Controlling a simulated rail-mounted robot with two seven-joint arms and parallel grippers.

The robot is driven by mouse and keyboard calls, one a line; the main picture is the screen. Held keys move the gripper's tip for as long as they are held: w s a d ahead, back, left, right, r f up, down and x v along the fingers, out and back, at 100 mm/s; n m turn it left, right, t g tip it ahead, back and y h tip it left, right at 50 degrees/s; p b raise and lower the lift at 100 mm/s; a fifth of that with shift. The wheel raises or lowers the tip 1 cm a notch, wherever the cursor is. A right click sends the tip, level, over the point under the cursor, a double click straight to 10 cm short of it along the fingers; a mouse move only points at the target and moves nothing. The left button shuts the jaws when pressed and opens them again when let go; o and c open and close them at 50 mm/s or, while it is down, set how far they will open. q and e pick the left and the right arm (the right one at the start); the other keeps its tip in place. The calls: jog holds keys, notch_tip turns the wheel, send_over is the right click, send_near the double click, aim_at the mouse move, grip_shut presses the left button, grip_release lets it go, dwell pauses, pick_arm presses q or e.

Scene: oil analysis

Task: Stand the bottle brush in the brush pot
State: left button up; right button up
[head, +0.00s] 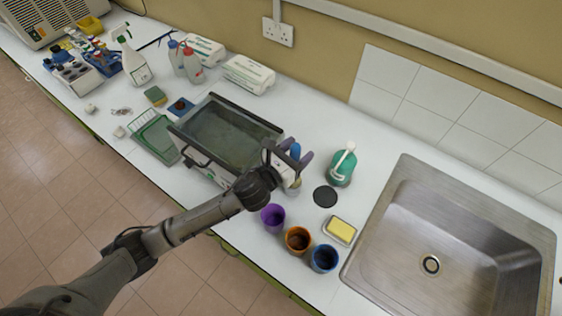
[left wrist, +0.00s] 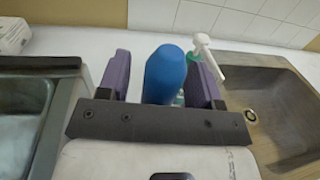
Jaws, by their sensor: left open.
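My left gripper (head: 296,153) is above the counter between the grey basin and the green pump bottle. Its two purple fingers stand apart. Between them is a rounded blue end (left wrist: 166,75), which looks like the bottle brush's handle; it also shows in the head view (head: 295,149). The brush's lower part is mostly hidden by my gripper. A small pale piece (head: 293,188) shows just below the gripper; I cannot tell whether it is the brush pot. My right gripper is out of view.
The grey basin (head: 274,129) is close on the left. A green pump bottle (head: 341,169), black disc (head: 325,196) and yellow sponge dish (head: 340,231) are on the right, before the sink (head: 399,190). Purple (head: 273,216), orange (head: 298,239) and blue (head: 324,258) cups line the front edge.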

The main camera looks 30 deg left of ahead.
pick_arm(q)
jog(key=v, duration=1.3)
dwell(0.6)
